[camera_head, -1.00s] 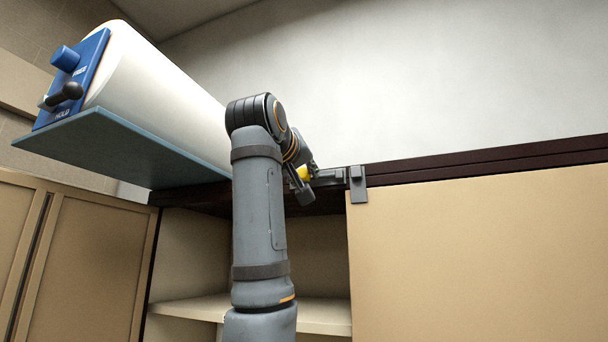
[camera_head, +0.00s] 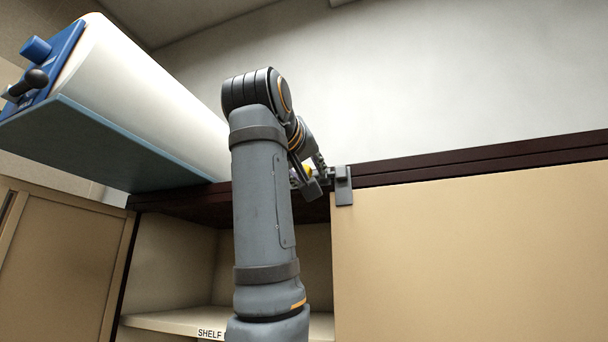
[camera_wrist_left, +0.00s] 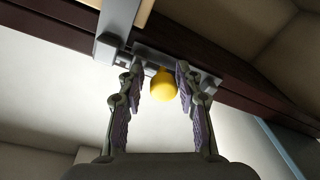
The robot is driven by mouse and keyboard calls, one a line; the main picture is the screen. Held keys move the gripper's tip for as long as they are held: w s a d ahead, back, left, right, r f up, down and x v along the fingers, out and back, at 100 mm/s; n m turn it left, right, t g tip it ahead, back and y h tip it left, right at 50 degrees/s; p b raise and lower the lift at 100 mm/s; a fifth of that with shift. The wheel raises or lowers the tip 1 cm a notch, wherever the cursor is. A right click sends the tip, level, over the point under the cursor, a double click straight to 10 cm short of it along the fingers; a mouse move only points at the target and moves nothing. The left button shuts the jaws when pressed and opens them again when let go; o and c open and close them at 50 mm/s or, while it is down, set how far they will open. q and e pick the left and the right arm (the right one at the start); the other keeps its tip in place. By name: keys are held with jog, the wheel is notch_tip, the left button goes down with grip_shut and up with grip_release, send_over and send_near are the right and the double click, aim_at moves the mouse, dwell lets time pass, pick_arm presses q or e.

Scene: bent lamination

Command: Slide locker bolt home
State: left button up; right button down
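The bolt's round yellow knob (camera_wrist_left: 163,86) shows in the left wrist view, between the fingers of my left gripper (camera_wrist_left: 158,82). The fingers stand apart on either side of it, with the right one closer; contact is unclear. The grey bolt body (camera_wrist_left: 208,82) lies along the dark cabinet rail behind the knob. A grey bracket (camera_wrist_left: 118,25) sits left of it on the door edge. In the head view my left gripper (camera_head: 310,180) is at the rail just left of the bracket (camera_head: 343,186), partly covering the knob (camera_head: 308,171). How far the bolt reaches into the bracket is unclear.
The tan door (camera_head: 470,250) covers the cabinet's right side. An open bay with a labelled shelf (camera_head: 170,320) is left of it, partly behind my arm. A white cylindrical machine with a blue control panel (camera_head: 50,60) stands above on the left, on a blue board (camera_head: 95,145).

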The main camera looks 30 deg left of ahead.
pick_arm(q)
jog(key=shift+o, duration=0.6)
jog(key=shift+d, duration=0.2)
jog(key=v, duration=0.7)
jog(key=shift+s, duration=0.25)
jog(key=shift+s+d, duration=0.1)
